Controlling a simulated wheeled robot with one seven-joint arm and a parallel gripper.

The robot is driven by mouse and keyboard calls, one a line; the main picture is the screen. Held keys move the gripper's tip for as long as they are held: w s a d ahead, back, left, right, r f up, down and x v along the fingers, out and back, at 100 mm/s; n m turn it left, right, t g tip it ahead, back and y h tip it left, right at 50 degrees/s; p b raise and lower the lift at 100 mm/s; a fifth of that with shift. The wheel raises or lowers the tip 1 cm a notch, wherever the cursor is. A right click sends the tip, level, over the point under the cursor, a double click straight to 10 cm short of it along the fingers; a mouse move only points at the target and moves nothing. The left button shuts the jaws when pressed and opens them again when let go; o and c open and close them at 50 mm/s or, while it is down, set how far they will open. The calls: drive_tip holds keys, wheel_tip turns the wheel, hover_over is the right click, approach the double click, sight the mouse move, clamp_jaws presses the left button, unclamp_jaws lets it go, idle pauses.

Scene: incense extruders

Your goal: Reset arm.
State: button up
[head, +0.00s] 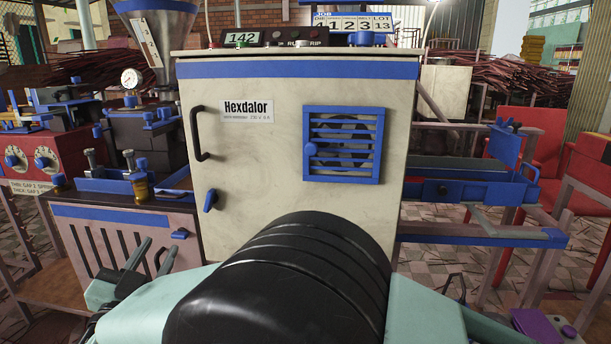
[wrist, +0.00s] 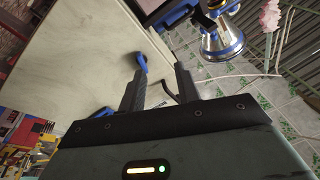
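My gripper (wrist: 160,74) shows in the wrist view with its two dark fingers spread apart. No object is held between them. A blue handle (wrist: 140,62) on a pale panel (wrist: 85,50) shows just beyond the left fingertip; I cannot tell whether they touch. In the head view, my arm's black rounded joint and mint-green links fill the bottom, in front of the Hexdalor cabinet (head: 245,170). The cabinet door has a dark handle (head: 200,133), a blue latch (head: 210,200) and a blue louvred vent (head: 343,144), and appears shut.
Left of the cabinet stand a red control box (head: 30,160) with knobs and a machine with a funnel (head: 155,30) and gauge (head: 131,79). A blue-edged rack (head: 480,238) and red chairs (head: 545,145) are at right. A metal-and-blue fixture (wrist: 220,40) shows near the gripper.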

drive_tip(key=w+r+n+g+y, duration=0.3)
drive_tip(key=w+r+y, duration=0.1)
drive_tip(key=w+y, duration=0.1)
drive_tip(key=s+d+r+n+g+y, duration=0.1)
drive_tip(key=s+d+n+g+y, duration=0.1)
drive_tip(key=d+n+g+y, duration=0.4)
drive_tip(key=s+d+f+n+g+h, duration=0.1)
drive_tip(key=s+d+f+g+h, duration=0.2)
drive_tip(key=s+d, duration=0.6)
drive_tip(key=s+d+f+n+g+h, duration=0.15)
drive_tip(key=s+d+g+h, duration=0.35)
drive_tip(key=d, duration=0.9)
drive_tip(key=s+d+f+g+h, duration=0.2)
drive_tip(key=s+d+f+g, duration=0.15)
drive_tip(key=s+d, duration=0.6)
drive_tip(key=d+r+p, duration=0.3)
drive_tip(key=r+p, duration=2.8)
drive_tip(key=r, duration=0.1)
drive_tip(key=shift+w+r+p, duration=0.15)
drive_tip(key=shift+w+p, duration=0.1)
drive_tip(key=shift+p, duration=0.05)
